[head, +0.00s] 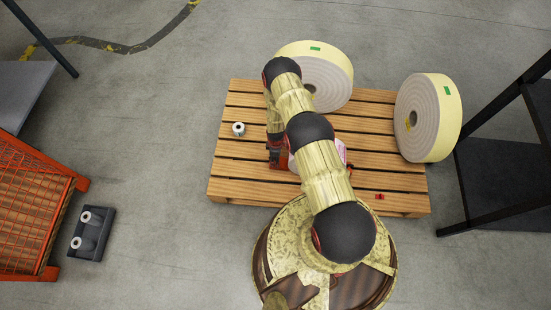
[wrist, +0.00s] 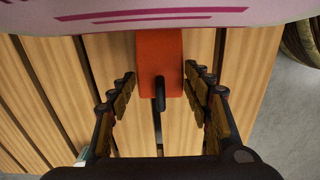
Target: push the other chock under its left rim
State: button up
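An orange-red chock (wrist: 160,55) with a dark pin or handle lies on the wooden pallet (head: 240,170) in the wrist view. Its far end meets the edge of a white roll with magenta print (wrist: 200,10); I cannot tell whether they touch. My gripper (wrist: 160,78) is open, with one finger on each side of the chock and a narrow gap visible at each side. In the head view my arm hides most of the printed roll (head: 341,152), and my gripper (head: 275,152) is at its left. A small red piece (head: 379,196), perhaps a chock, lies at the pallet's front right.
Two large cream rolls (head: 326,80) (head: 441,118) stand at the pallet's back and right. An orange mesh crate (head: 30,205), a dark tray (head: 92,233) and a dark rack (head: 500,180) flank the pallet.

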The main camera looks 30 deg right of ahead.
jog(key=o, duration=0.4)
jog(key=shift+o, duration=0.2)
jog(key=shift+r, duration=0.1)
notch_tip(320, 180, up, 12)
dwell(0.5)
dwell(0.4)
